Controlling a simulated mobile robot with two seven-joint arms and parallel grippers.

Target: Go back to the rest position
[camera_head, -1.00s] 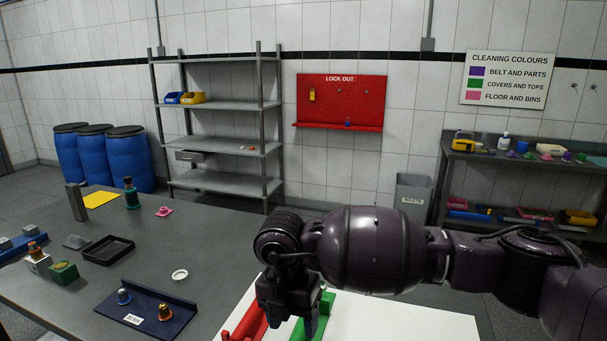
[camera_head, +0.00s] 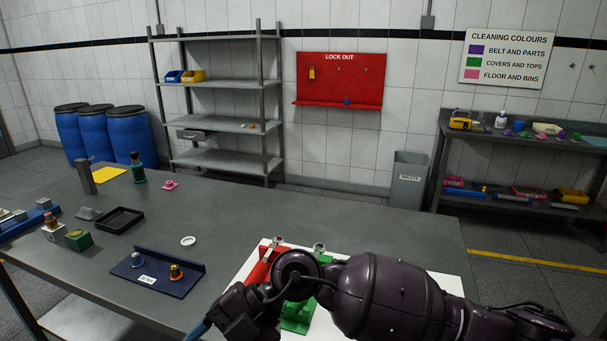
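My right arm comes in from the right, low in the head view. Its dark gripper (camera_head: 225,322) is at the bottom edge, left of the red and green fixtures and in front of the dark blue tray (camera_head: 165,283). The fingers are partly cut off by the picture edge, so their opening is unclear. A narrow blue shape shows at the gripper's left end; I cannot tell what it is. My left gripper is not in view.
A red fixture (camera_head: 262,265) and a green fixture (camera_head: 297,318) stand on a white board (camera_head: 432,284), partly behind my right arm. A black tray (camera_head: 119,220), white ring (camera_head: 188,241) and green block (camera_head: 79,240) lie on the grey table (camera_head: 330,210). Shelves and a waste bin (camera_head: 409,182) stand behind.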

